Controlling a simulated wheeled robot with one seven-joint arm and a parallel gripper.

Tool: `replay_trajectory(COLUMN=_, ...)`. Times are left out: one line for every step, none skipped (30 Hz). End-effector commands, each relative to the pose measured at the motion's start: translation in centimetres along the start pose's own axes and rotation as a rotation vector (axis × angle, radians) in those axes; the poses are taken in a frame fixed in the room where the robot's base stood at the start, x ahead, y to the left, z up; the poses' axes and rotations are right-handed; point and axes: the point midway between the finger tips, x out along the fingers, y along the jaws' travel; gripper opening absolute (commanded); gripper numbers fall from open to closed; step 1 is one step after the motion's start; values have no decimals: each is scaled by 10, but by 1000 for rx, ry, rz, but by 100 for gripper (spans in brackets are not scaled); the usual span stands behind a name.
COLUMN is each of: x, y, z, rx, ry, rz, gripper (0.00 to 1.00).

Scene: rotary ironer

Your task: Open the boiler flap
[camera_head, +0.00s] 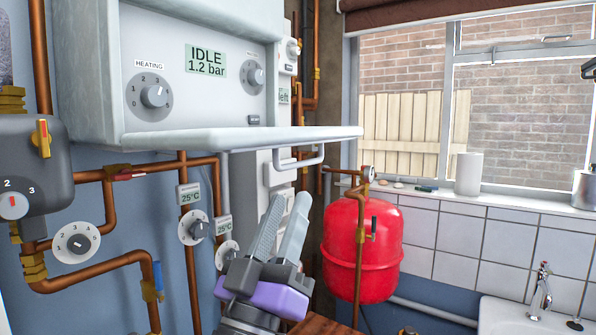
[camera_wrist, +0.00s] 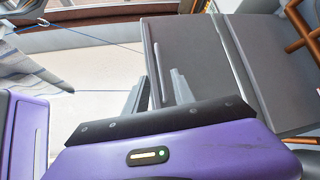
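The boiler flap (camera_head: 230,138) is folded down and sticks out roughly level from the bottom of the white boiler (camera_head: 85,60). The control panel above it is exposed. A pale bar handle (camera_head: 312,160) hangs at the flap's right part. My gripper (camera_head: 291,200) is below the handle and apart from it in the head view, fingers pointing up. Its fingers also show in the wrist view (camera_wrist: 158,92), with a gap between them and nothing clearly held. A large grey panel (camera_wrist: 188,60) fills the wrist view's upper middle; I cannot tell for sure whether it is the flap.
A red tank (camera_head: 345,250) with a copper pipe stands right of my gripper. Copper pipes, valves and dials (camera_head: 77,243) cover the wall at left. A window sill (camera_head: 450,195) and a white sink (camera_head: 510,315) are at right.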

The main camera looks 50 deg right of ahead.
Motion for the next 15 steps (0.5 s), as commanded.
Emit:
replay_trajectory(x=9, y=1, z=-2, rx=-1, ry=0, rz=2, gripper=31)
replay_trajectory(x=13, y=2, z=-3, rx=-1, ry=1, rz=2, gripper=31)
replay_trajectory(x=20, y=2, z=-3, rx=0, ry=1, rz=1, gripper=31)
replay_trajectory(x=25, y=2, z=-3, rx=-1, ry=0, rz=2, gripper=31)
replay_trajectory(x=30, y=2, z=-4, rx=-1, ry=0, rz=2, gripper=31)
replay_trajectory(x=36, y=2, z=-4, rx=-2, ry=1, rz=1, gripper=31)
replay_trajectory(x=41, y=1, z=-3, rx=-2, ry=1, rz=0, gripper=31)
replay_trajectory(x=45, y=1, z=-3, rx=-1, ry=0, rz=0, gripper=31)
replay_trajectory(x=51, y=1, z=-3, rx=-2, ry=1, rz=0, gripper=31)
replay_trajectory(x=54, y=1, z=-3, rx=-2, ry=1, rz=0, gripper=31)
replay_trajectory(x=58, y=0, z=-3, rx=-2, ry=2, rz=-1, gripper=31)
replay_trajectory(x=62, y=0, z=-3, rx=-1, ry=1, rz=-2, gripper=31)
replay_trajectory(x=64, y=0, z=-2, rx=-1, ry=1, rz=-2, gripper=31)
replay_trajectory(x=66, y=0, z=-2, rx=-1, ry=1, rz=-2, gripper=31)
replay_trajectory(x=68, y=0, z=-2, rx=-1, ry=1, rz=-2, gripper=31)
